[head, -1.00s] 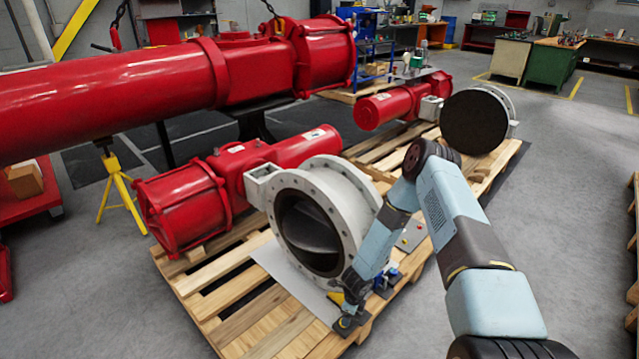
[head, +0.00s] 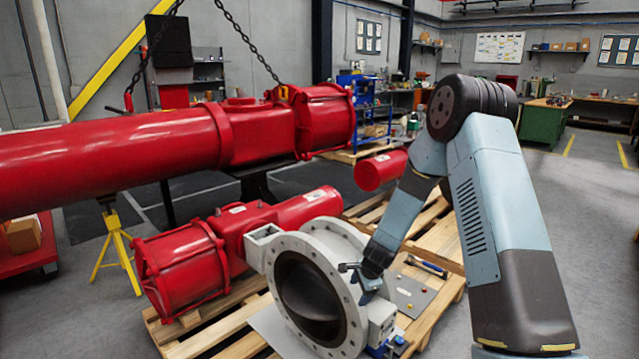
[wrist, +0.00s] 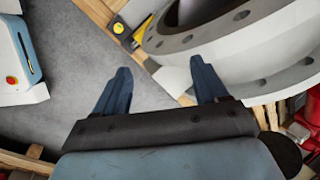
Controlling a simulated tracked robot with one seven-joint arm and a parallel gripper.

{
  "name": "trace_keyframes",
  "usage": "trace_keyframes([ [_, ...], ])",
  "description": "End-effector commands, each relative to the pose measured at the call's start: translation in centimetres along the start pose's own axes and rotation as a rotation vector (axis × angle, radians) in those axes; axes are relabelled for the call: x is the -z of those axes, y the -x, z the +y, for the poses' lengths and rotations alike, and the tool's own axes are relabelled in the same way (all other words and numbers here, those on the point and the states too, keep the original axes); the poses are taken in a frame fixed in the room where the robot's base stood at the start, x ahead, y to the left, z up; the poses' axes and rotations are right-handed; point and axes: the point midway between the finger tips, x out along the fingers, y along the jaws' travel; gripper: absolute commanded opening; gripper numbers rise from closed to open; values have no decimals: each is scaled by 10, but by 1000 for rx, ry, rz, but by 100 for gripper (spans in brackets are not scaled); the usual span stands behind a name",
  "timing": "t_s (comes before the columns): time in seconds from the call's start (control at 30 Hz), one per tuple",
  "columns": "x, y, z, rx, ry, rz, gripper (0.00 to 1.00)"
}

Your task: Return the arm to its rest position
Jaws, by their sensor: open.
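My arm is bent, with its elbow high at the right of the head view. My gripper (head: 364,284) hangs in front of the right side of the grey valve's flange (head: 340,262). In the wrist view my gripper (wrist: 160,80) has its two dark blue fingers spread wide with nothing between them. The flange (wrist: 245,75) fills the upper right there, close to the right finger. I cannot tell whether they touch. The fingertips are small and partly unclear in the head view.
The valve and its red actuator (head: 235,235) rest on a wooden pallet (head: 165,330). A large red cylinder (head: 110,150) hangs from chains at the left. A plate with buttons (head: 412,295) and a hammer (head: 428,267) lie behind my gripper. Grey floor is open at the right.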

Motion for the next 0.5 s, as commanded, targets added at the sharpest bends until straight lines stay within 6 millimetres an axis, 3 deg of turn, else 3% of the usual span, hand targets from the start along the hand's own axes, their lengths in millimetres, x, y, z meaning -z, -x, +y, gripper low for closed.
trace_keyframes([
  [0.03, -1, 20, -6, 12, 40, 1, 72],
  [0.23, -6, 88, -18, 37, 197, 3, 72],
  [0.5, -16, 177, -19, 59, 403, 21, 72],
])
